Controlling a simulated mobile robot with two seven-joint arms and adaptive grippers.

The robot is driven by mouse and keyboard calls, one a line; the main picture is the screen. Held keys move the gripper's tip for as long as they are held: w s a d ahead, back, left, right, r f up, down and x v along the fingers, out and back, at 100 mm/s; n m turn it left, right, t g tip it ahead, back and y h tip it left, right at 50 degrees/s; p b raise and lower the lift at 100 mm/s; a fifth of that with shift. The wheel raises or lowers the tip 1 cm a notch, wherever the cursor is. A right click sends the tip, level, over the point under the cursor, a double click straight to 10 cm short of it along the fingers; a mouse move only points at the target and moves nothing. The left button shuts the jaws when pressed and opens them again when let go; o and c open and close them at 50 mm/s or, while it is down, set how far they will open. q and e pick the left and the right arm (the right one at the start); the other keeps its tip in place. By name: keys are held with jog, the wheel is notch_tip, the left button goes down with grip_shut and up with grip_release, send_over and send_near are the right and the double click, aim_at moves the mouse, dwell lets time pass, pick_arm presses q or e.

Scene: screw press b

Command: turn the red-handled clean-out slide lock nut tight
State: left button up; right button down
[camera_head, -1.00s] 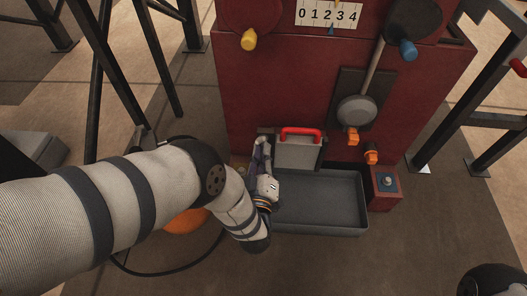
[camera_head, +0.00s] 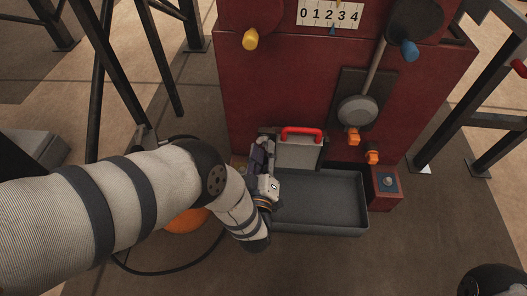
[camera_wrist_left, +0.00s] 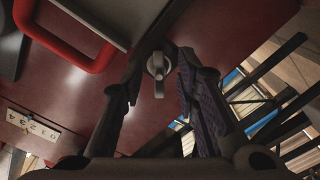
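The clean-out slide is a grey plate (camera_head: 298,153) with a red handle (camera_head: 302,131), low on the red machine front; the handle also shows at the upper left of the left wrist view (camera_wrist_left: 70,50). The lock nut (camera_wrist_left: 157,68) is a small grey metal piece with a tab, beside the slide. In the head view my left gripper (camera_head: 262,152) is at the slide's left edge and covers the nut. In the wrist view its fingers (camera_wrist_left: 160,72) are spread, one on each side of the nut, with visible gaps. My right gripper is out of view.
A dark grey tray (camera_head: 330,228) lies on the floor below the slide, close to my left wrist. Orange knobs (camera_head: 372,157), a blue knob (camera_head: 409,50) and a yellow knob (camera_head: 250,40) project from the red machine (camera_head: 285,80). Dark frame legs stand on both sides.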

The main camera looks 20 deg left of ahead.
pick_arm(q)
jog(key=v, duration=1.2)
